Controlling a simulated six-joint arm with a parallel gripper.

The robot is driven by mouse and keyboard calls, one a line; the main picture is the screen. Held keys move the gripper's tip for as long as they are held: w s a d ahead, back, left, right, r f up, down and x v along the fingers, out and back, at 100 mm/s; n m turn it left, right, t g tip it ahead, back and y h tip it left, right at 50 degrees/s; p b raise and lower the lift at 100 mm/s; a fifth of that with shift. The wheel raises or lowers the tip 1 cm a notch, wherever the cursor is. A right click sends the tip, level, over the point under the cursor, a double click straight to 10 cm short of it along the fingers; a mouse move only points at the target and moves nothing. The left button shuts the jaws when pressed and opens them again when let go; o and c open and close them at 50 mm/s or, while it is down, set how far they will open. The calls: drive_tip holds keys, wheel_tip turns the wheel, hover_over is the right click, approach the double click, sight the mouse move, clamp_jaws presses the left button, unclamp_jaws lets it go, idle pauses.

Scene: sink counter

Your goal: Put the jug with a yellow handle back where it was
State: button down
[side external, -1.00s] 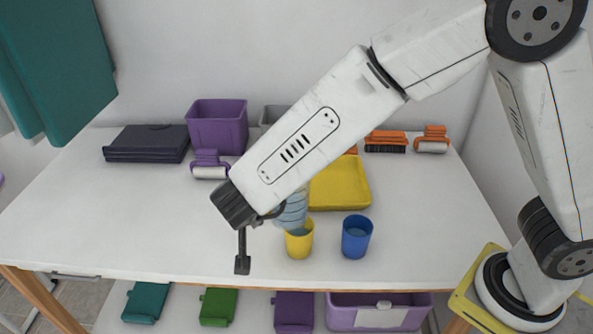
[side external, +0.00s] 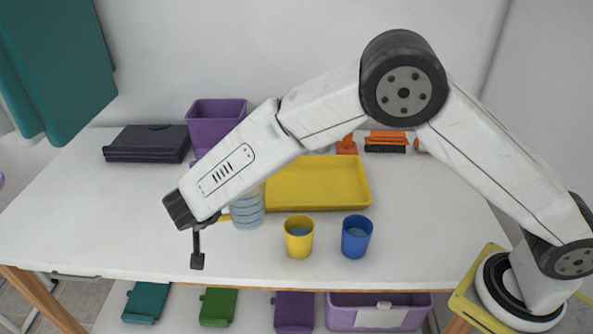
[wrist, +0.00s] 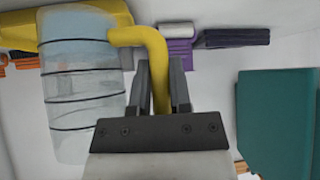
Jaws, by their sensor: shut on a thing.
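The jug (side external: 249,210) is clear and bluish with dark rings, and has a yellow handle (wrist: 154,50). In the side external view it is roughly upright, left of the yellow tray's front-left corner. I cannot tell whether its base touches the counter. In the wrist view my gripper (wrist: 160,75) is shut on the handle, with the jug body (wrist: 82,90) to the left. In the side external view my arm's end partly hides the gripper and handle.
A yellow cup (side external: 299,246) and a blue cup (side external: 357,246), both with bluish liquid, stand right of the jug. Behind them is an empty yellow tray (side external: 335,180). A purple bin (side external: 215,118) and a dark case (side external: 147,143) stand at the back. The counter's left side is clear.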

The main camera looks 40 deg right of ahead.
drive_tip(key=shift+w+a+f, duration=0.3)
drive_tip(key=shift+w+f, duration=0.45)
drive_tip(key=shift+f, duration=0.2)
drive_tip(key=shift+w+a+f, duration=0.3)
drive_tip(key=shift+w+f, duration=0.4)
drive_tip(key=shift+f, duration=0.2)
drive_tip(key=shift+w+f, duration=0.3)
drive_tip(key=shift+f, duration=0.15)
drive_tip(key=shift+a+f, duration=0.1)
drive_tip(key=shift+f, duration=1.25)
drive_tip(key=shift+f, duration=0.15)
drive_tip(key=c, duration=0.6)
unclamp_jaws()
drive_tip(key=shift+o, duration=0.2)
